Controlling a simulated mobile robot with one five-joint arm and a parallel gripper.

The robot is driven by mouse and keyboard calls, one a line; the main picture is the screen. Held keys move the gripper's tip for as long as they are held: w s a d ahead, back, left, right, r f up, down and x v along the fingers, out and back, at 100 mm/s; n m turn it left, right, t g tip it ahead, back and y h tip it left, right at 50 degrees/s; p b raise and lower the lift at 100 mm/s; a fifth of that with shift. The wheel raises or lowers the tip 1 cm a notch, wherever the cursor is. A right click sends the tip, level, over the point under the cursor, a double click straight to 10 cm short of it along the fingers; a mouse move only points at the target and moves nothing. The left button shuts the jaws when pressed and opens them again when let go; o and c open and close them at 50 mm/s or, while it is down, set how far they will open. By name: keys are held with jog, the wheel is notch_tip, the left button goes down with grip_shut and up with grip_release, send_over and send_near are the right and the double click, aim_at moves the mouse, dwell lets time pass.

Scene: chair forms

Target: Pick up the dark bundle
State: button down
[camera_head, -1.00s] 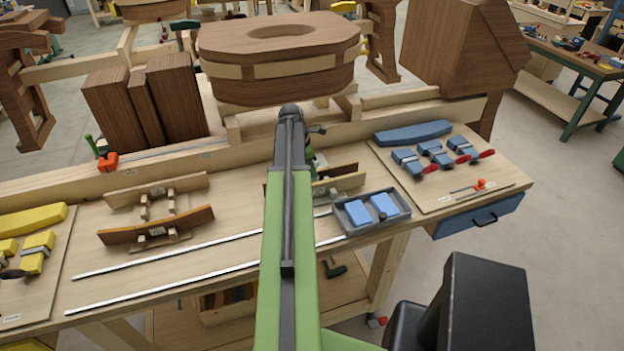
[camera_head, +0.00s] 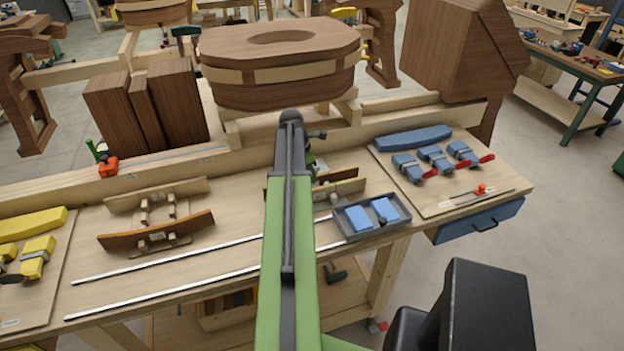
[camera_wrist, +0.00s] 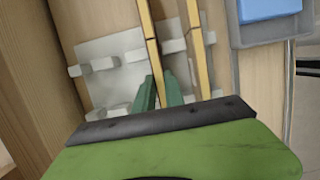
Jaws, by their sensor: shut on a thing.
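The dark bundle (camera_head: 342,174) appears to be the rear, dark-faced curved strip in the middle jig, partly hidden behind my arm. In the wrist view its pale upper edge (camera_wrist: 152,42) runs down between the green fingertips of my gripper (camera_wrist: 160,92). My gripper is shut on it; the fingertips lie on either side of the strip close to the pale jig blocks. A second, lighter-faced strip (camera_head: 350,188) stands just beside it, apart from the fingers. In the head view my arm hides the fingertips.
A grey tray (camera_head: 344,224) with blue blocks sits right of the jig. Another jig (camera_head: 155,233) with curved strips stands at left. Blue clamps (camera_head: 437,157) lie on the right board. A large wooden form (camera_head: 280,75) and a long beam stand behind.

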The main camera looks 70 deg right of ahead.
notch_tip(320, 180, up, 5)
jog(key=p, duration=0.4)
jog(key=shift+f+p, duration=0.1)
jog(key=shift+p, duration=0.2)
jog(key=s+a+r+p, duration=0.6)
jog(key=s+a, duration=0.1)
jog(key=s, duration=0.2)
jog(key=shift+s, duration=0.2)
